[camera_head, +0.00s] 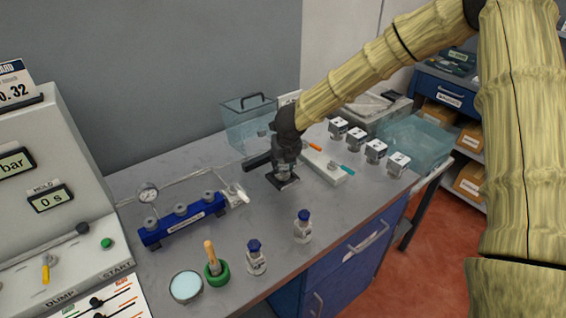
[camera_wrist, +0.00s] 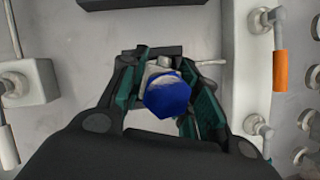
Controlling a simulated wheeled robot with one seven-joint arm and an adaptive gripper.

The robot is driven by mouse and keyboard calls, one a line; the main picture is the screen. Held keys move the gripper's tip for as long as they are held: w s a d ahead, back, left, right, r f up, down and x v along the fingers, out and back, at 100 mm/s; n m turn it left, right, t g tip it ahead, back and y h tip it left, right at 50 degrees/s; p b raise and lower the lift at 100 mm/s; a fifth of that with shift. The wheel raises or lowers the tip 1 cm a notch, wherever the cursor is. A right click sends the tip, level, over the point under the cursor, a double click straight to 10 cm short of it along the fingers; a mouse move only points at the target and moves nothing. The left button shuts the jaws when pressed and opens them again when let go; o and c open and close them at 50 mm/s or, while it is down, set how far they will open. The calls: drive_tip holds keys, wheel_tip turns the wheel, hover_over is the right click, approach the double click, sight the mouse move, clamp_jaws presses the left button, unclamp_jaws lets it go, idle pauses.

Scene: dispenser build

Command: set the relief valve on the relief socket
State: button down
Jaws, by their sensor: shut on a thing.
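My gripper (camera_head: 284,176) is low over the bench, between the blue manifold and a white plate with levers. In the wrist view its fingers (camera_wrist: 165,95) are closed around a piece with a blue hexagonal top (camera_wrist: 168,97) and a pale metal body. This may be the relief valve; the fingers hide most of it in the head view. I cannot tell whether its underside touches anything. The blue manifold (camera_head: 183,226) has several grey round fittings on top. A white block with a fitting (camera_head: 235,193) stands at its right end. I cannot tell which part is the relief socket.
Two blue-capped pieces (camera_head: 256,262) (camera_head: 303,229) stand at the front. The white lever plate (camera_head: 327,168) is close on the right. Several white cubes (camera_head: 375,150) stand farther right. A green-based wooden-handled tool (camera_head: 217,275) and a round dish (camera_head: 186,286) stand front left.

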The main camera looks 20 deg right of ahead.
drive_tip(key=shift+f, duration=0.3)
drive_tip(key=c, duration=1.3)
unclamp_jaws()
drive_tip(key=shift+r, duration=0.15)
drive_tip(key=p+v, duration=0.6)
drive_tip(key=v, duration=0.4)
drive_tip(key=shift+s+r, duration=0.25)
drive_tip(key=shift+r, duration=0.1)
